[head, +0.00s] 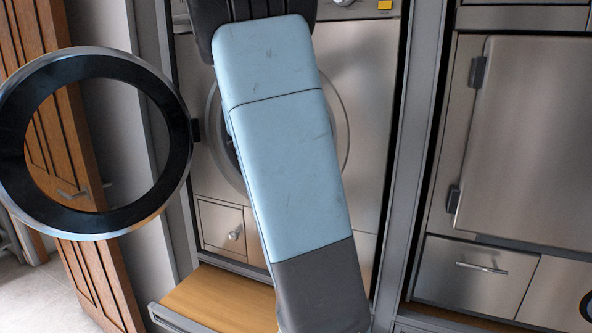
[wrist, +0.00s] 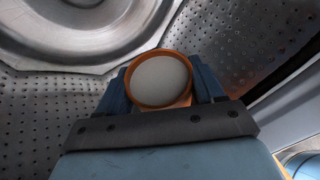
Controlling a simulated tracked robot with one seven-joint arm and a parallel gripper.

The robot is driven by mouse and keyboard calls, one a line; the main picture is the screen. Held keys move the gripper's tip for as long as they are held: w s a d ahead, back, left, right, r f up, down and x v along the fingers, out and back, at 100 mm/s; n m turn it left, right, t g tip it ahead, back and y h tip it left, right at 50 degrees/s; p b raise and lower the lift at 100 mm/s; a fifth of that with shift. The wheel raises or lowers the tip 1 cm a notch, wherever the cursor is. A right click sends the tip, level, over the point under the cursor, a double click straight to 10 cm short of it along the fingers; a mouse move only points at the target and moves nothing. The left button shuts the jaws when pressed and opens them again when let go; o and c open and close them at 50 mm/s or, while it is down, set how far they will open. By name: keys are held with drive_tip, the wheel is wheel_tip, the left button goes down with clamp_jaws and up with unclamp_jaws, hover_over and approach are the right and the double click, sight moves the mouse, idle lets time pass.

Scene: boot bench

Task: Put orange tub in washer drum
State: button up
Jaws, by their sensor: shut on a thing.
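In the wrist view, the orange tub (wrist: 134,96) is a small round tub with an orange rim and a pale grey top or inside. My gripper (wrist: 160,92) is shut on it, with a blue finger on each side. Around them is the perforated metal wall of the washer drum (wrist: 50,100), with the drum's round back plate (wrist: 85,30) at the upper left. In the head view, my blue arm covers most of the washer (head: 365,110) and its opening. The round washer door (head: 95,225) stands open to the left. The tub and gripper are hidden there.
A wooden ledge (head: 215,300) lies below the washer, with a small drawer (head: 222,228) above it. A steel cabinet (head: 535,140) stands to the right. A slatted wooden door (head: 75,180) is at the left, partly behind the washer door.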

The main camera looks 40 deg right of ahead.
drive_tip(key=shift+w+d+f, duration=0.35)
drive_tip(key=shift+w+f, duration=0.35)
drive_tip(key=shift+f, duration=0.3)
drive_tip(key=shift+w+d+f, duration=0.4)
drive_tip(key=shift+w+f, duration=0.35)
drive_tip(key=shift+f, duration=0.2)
drive_tip(key=shift+w+d+f, duration=0.35)
drive_tip(key=shift+w+f, duration=0.35)
drive_tip(key=shift+f, duration=1.85)
drive_tip(key=shift+f, duration=0.15)
drive_tip(key=o, duration=1.1)
drive_tip(key=v, duration=1.2)
